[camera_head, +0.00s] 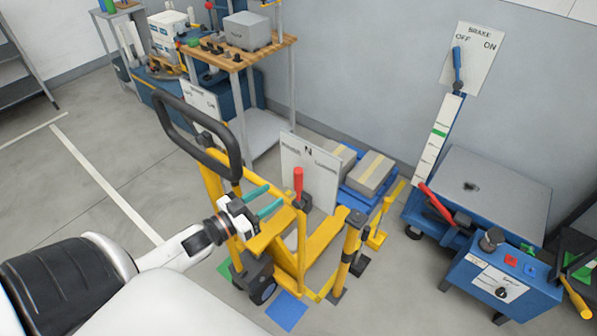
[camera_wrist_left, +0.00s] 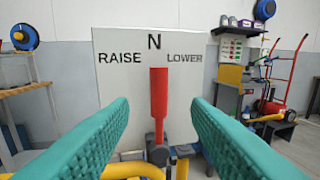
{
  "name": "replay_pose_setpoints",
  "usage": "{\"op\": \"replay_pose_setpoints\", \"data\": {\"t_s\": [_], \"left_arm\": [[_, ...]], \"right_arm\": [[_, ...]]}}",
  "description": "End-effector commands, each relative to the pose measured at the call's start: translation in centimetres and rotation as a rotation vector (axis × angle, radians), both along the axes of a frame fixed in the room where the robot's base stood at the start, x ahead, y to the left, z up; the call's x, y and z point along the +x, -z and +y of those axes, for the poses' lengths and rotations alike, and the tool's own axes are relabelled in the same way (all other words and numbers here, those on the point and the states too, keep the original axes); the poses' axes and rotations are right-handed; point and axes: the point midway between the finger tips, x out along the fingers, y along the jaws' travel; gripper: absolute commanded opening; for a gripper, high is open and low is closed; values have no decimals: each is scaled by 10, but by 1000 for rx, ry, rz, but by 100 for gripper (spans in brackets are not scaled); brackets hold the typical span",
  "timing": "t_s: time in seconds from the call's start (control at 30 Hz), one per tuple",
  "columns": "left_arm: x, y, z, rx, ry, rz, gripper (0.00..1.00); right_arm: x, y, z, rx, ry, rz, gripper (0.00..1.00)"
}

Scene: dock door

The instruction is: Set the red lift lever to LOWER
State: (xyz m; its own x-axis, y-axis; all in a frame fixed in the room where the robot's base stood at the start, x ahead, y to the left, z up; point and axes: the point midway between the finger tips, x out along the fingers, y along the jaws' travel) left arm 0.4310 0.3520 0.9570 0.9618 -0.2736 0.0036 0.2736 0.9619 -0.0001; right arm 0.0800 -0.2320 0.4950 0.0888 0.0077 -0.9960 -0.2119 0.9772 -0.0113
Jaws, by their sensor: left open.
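The red lift lever (camera_head: 298,183) stands upright on the yellow pallet truck (camera_head: 320,245), in front of a white sign plate (camera_head: 318,170). In the left wrist view the lever (camera_wrist_left: 158,95) points up at N, between RAISE on the left and LOWER on the right of the plate (camera_wrist_left: 125,75). My left gripper (camera_head: 262,200) is open, with teal fingers. In the left wrist view the fingers (camera_wrist_left: 158,130) lie to either side of the lever in the picture, apart from it. The lever's base is partly hidden in the head view. My right gripper is not in view.
The truck's black loop handle (camera_head: 195,130) rises left of the lever. A blue pallet with boxes (camera_head: 370,175) stands behind the plate. A blue lift table (camera_head: 495,190) with a red handle is at right. A wooden-topped bench (camera_head: 240,60) stands at the back. Floor at left is clear.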

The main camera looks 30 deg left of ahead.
Motion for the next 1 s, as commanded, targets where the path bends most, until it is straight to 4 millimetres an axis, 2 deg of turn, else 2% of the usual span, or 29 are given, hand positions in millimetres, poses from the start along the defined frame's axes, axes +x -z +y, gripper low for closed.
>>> {"op": "replay_pose_setpoints", "data": {"t_s": [0.13, 0.3, 0.5, 0.67, 0.93, 0.97, 1.0], "left_arm": [[30, -3, -7, 0, -2, -4, 44], [62, -3, -16, -1, -3, -3, 44], [88, -1, -24, 0, -4, 0, 44], [97, 0, -27, 1, -3, 1, 44], [98, 0, -27, 2, -2, 2, 44], [98, 0, -27, 1, -3, 2, 42], [98, 0, -27, 2, -2, 2, 36]], "right_arm": [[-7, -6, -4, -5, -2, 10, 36], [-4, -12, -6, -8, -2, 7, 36], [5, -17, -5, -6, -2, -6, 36], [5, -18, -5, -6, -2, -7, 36], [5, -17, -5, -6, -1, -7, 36], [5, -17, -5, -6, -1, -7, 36], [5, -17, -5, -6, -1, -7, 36]]}}
